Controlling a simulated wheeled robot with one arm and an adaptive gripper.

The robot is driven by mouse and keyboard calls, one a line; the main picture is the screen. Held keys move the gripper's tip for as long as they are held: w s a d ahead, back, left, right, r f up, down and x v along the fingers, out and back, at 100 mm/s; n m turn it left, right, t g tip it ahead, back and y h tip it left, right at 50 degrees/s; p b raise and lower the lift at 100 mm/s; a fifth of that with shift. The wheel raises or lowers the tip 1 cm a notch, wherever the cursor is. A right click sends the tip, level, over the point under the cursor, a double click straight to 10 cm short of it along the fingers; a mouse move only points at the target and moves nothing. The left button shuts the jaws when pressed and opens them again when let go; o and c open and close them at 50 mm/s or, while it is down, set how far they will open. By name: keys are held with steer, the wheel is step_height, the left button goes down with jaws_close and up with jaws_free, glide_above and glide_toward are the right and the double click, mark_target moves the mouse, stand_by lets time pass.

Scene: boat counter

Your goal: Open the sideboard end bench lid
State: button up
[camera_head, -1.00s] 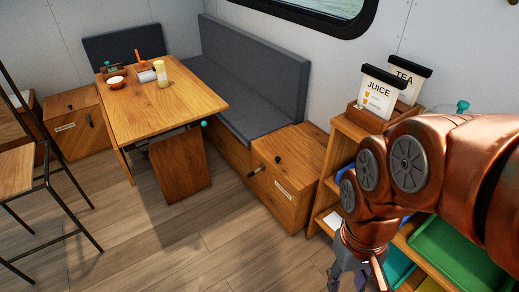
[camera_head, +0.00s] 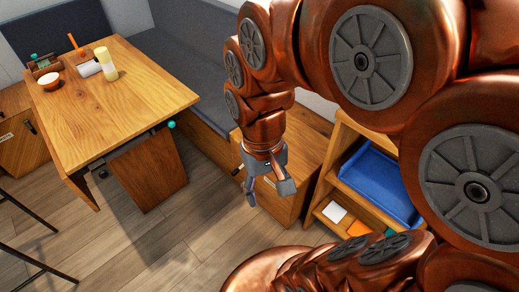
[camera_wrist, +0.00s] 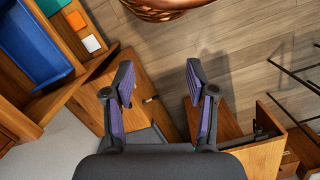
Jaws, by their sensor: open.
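The sideboard end bench is a wooden box at the end of the grey bench, beside the shelf unit. Its lid (camera_head: 309,138) looks shut, lying flat; my arm covers part of it, and I cannot see the black knob on top. My gripper (camera_head: 268,191) is open and empty, pointing down in front of the box in the head view. In the wrist view my gripper (camera_wrist: 160,77) has its two purple-padded fingers wide apart, with floor between the tips. Part of the box shows beside and behind the left finger there. I cannot tell the exact gap to the box.
The wooden table (camera_head: 125,85) stands left, with a bowl (camera_head: 49,80) and a yellow-topped bottle (camera_head: 106,64). The shelf unit holding a blue tray (camera_head: 378,185) stands close right. The grey bench (camera_head: 200,60) runs behind. Floor is clear between table and box.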

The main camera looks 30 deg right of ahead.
steer(key=w+d+f+m+b, duration=0.3)
steer(key=w+f+b, duration=0.25)
steer(key=w, duration=0.35)
steer(key=w+d+f+m+t+b, duration=0.1)
steer(key=w+d+f+m+b, duration=0.35)
steer(key=w, duration=0.45)
steer(key=w+d+f+m+b, duration=0.1)
steer(key=w+d+f+b, duration=0.2)
steer(key=w+f+b, duration=0.5)
steer(key=w+d+f+m+b, duration=0.3)
steer(key=w+d+f+b, duration=0.2)
steer(key=f, duration=0.3)
steer(key=w+d+f+m+b, duration=0.2)
steer(key=w+d+f+b, duration=0.3)
steer(key=w+d+f, duration=0.1)
steer(key=w+d+f+m+b, duration=0.3)
steer(key=w+d+f+b, duration=0.2)
steer(key=f, duration=0.4)
steer(key=shift+w+d+f+m+t, duration=0.3)
steer(key=shift+w+f+m+t, duration=0.05)
steer(key=shift+w+t, duration=0.1)
steer(key=shift+w+d+f, duration=0.1)
steer(key=shift+d+f, duration=0.15)
steer(key=shift+f, duration=0.05)
step_height(320, 180, down, 8)
steer(key=b, duration=0.2)
steer(key=shift+r+b, duration=0.25)
steer(key=shift+b, duration=0.1)
jaws_close()
